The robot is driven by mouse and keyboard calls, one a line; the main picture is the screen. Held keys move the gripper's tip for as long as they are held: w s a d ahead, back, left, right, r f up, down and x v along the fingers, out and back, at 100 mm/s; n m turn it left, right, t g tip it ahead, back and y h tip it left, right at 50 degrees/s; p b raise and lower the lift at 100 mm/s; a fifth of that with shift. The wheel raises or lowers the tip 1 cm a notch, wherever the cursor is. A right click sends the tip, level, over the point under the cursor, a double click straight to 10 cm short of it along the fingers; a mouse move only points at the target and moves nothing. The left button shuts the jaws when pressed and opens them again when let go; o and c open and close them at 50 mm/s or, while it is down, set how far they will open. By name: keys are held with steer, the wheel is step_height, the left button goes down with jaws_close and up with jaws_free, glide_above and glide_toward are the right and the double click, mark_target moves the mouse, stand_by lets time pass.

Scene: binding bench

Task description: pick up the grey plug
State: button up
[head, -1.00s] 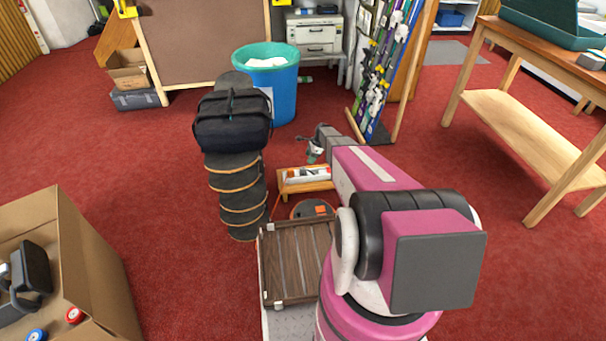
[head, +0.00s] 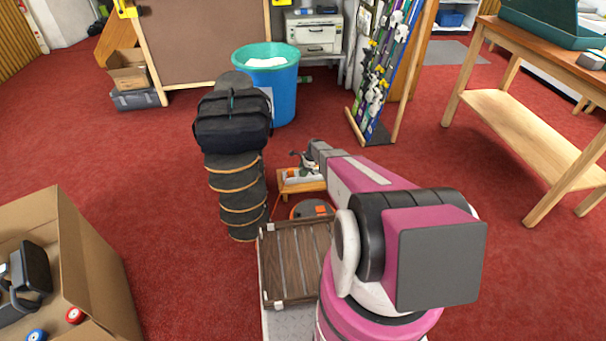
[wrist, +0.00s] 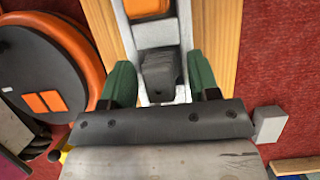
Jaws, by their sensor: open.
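The grey plug (wrist: 158,70) is a dark block in the wrist view, seated in a white power strip (wrist: 183,35). My gripper (wrist: 160,78) is open, with one green finger on the left and one on the right of the plug. I cannot tell whether either finger touches it. The plug's near end lies close to the gripper's dark palm bar. In the head view my gripper (head: 304,160) is just above the power strip (head: 294,178), and the plug cannot be made out there.
The strip lies on a small wooden stand (head: 290,188). An orange-rimmed reel (wrist: 50,65) is just left of it. A tall dark stack with a black bag (head: 232,122) stands further left. A slatted wooden crate (head: 295,262) is in front.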

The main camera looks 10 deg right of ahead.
steer(key=c, duration=0.9)
steer(key=shift+r, duration=0.2)
steer(key=shift+r, duration=0.65)
step_height(320, 180, up, 2)
steer(key=shift+s+r, duration=0.1)
steer(key=shift+r, duration=0.15)
steer(key=shift+s+a+r, duration=0.95)
steer(key=shift+a+r, duration=0.2)
steer(key=shift+a, duration=0.55)
steer(key=shift+s+a+r, duration=0.9)
steer(key=shift+a+r, duration=0.25)
steer(key=shift+a, duration=0.55)
steer(key=shift+s+a+r, duration=0.95)
steer(key=shift+a+r, duration=0.2)
steer(key=shift+a, duration=0.55)
